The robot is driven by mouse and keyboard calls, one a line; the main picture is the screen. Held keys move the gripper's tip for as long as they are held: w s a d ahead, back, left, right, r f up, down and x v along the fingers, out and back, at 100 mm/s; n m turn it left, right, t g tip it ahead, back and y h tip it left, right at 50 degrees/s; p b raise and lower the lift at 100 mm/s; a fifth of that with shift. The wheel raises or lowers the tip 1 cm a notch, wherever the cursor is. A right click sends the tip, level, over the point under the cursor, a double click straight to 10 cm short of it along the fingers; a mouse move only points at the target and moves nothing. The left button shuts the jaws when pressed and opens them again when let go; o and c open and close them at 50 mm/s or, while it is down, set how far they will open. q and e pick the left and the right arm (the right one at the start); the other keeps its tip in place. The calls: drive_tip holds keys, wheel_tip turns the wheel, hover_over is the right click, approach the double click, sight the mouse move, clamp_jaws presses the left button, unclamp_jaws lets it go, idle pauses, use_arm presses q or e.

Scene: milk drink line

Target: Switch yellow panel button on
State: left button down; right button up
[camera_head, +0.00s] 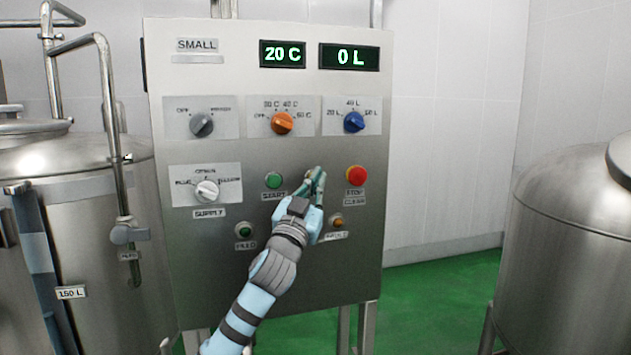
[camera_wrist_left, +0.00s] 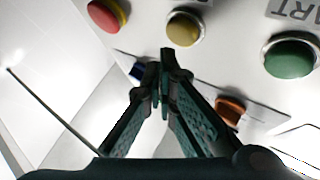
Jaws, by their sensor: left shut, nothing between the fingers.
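The yellow button (camera_wrist_left: 184,27) shows in the left wrist view, between the red button (camera_wrist_left: 108,15) and the green START button (camera_wrist_left: 290,55). In the head view the yellow button is mostly hidden behind my left gripper, between the green START button (camera_head: 273,180) and the red STOP button (camera_head: 356,176). My left gripper (camera_head: 319,171) is shut and empty in front of the panel (camera_head: 230,265). In the wrist view its fingertips (camera_wrist_left: 163,77) appear beside the yellow button, not overlapping it. Contact with the panel cannot be told. My right gripper is out of view.
Grey (camera_head: 202,124), orange (camera_head: 282,123) and blue (camera_head: 354,122) knobs sit above, and a white supply knob (camera_head: 207,190) at left. A small amber button (camera_head: 338,222) and dark green button (camera_head: 245,230) sit lower. Steel tanks stand left (camera_head: 105,230) and right (camera_head: 565,255).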

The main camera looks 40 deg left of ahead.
use_arm(q)
drive_tip(key=shift+w+a, duration=0.3)
drive_tip(key=shift+a, duration=0.1)
drive_tip(key=shift+w+a, duration=0.25)
drive_tip(key=shift+a, duration=0.15)
idle(0.7)
drive_tip(key=shift+s+d, duration=0.55)
drive_tip(key=shift+d, duration=0.25)
drive_tip(key=s+d, duration=0.3)
drive_tip(key=d, duration=0.2)
drive_tip(key=shift+s, duration=0.2)
drive_tip(key=shift+a, duration=0.1)
